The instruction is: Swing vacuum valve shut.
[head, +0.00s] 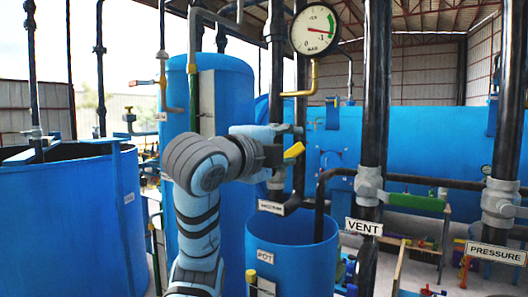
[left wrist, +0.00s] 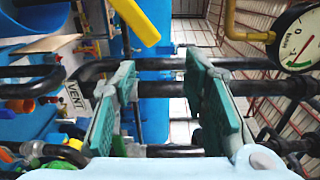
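The vacuum valve's yellow handle (head: 294,151) shows in the head view on the dark upright pipe, above a sign (head: 271,207) that I cannot fully read. My left gripper (head: 280,143) is at the valve, just left of the handle, and hides part of the valve body. In the left wrist view the yellow handle (left wrist: 134,20) slants at the top, beyond the left finger and not between the fingers. The left gripper's teal fingers (left wrist: 165,105) are apart, with dark pipes behind the gap. Contact with the handle cannot be told. My right gripper is out of view.
A round gauge (head: 314,29) hangs above on a yellow pipe. The blue POT tank (head: 291,258) stands below. The VENT pipe (head: 371,130) and its green-handled valve (head: 413,202) stand to the right. A blue tank (head: 68,225) is at left.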

